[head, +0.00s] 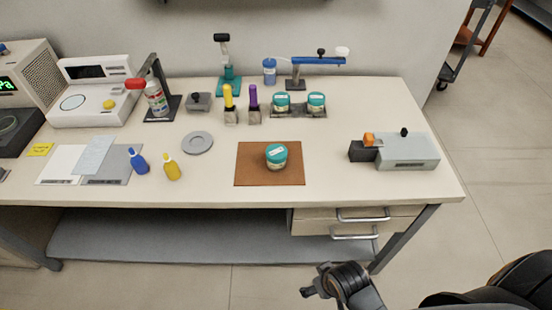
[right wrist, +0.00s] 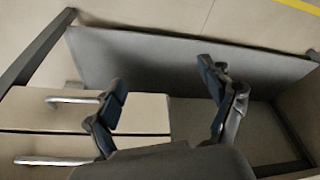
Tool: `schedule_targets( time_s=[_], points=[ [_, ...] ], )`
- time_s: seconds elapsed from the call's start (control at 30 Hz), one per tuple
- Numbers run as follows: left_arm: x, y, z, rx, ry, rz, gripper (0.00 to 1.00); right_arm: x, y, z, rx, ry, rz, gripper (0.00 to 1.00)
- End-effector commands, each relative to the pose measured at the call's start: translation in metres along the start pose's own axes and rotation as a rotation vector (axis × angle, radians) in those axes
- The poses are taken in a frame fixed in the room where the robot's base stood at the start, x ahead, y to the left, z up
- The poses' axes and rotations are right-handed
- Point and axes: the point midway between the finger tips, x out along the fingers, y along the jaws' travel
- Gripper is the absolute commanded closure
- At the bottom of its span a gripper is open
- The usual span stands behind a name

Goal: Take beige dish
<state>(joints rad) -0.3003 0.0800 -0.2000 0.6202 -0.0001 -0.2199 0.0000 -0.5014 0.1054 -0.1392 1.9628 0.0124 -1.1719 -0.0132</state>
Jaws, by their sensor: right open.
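I cannot clearly make out a beige dish. A round grey dish-like disc (head: 197,143) lies on the bench left of the brown mat. A small off-white round piece (head: 343,51) sits at the right end of a blue-armed stand at the back. My right gripper (right wrist: 165,78) is open and empty in the right wrist view, facing the drawers and lower shelf. In the head view my right arm (head: 345,285) is in front of the bench, below its top and apart from everything. My left gripper is not in view.
A teal-lidded jar (head: 277,157) stands on the brown mat (head: 247,175); two similar jars stand behind. A grey device (head: 408,152) is at right. Drawer handles (head: 363,217) protrude below. The bench's front right is bare.

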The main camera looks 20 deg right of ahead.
Motion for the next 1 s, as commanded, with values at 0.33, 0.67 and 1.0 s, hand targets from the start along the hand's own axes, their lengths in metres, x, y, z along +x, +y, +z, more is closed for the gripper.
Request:
schedule_targets(
  time_s=[0.33, 0.67, 1.0],
  points=[
    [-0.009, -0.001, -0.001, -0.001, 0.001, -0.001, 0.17, -0.102, -0.012, -0.100, -0.040, 0.372, -0.072, 0.18],
    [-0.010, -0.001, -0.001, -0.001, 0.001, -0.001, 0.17, -0.127, -0.005, -0.180, -0.018, 0.806, -0.062, 0.18],
    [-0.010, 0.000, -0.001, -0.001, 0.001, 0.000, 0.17, -0.144, 0.022, -0.215, 0.062, 1.083, 0.040, 0.18]
  ],
)
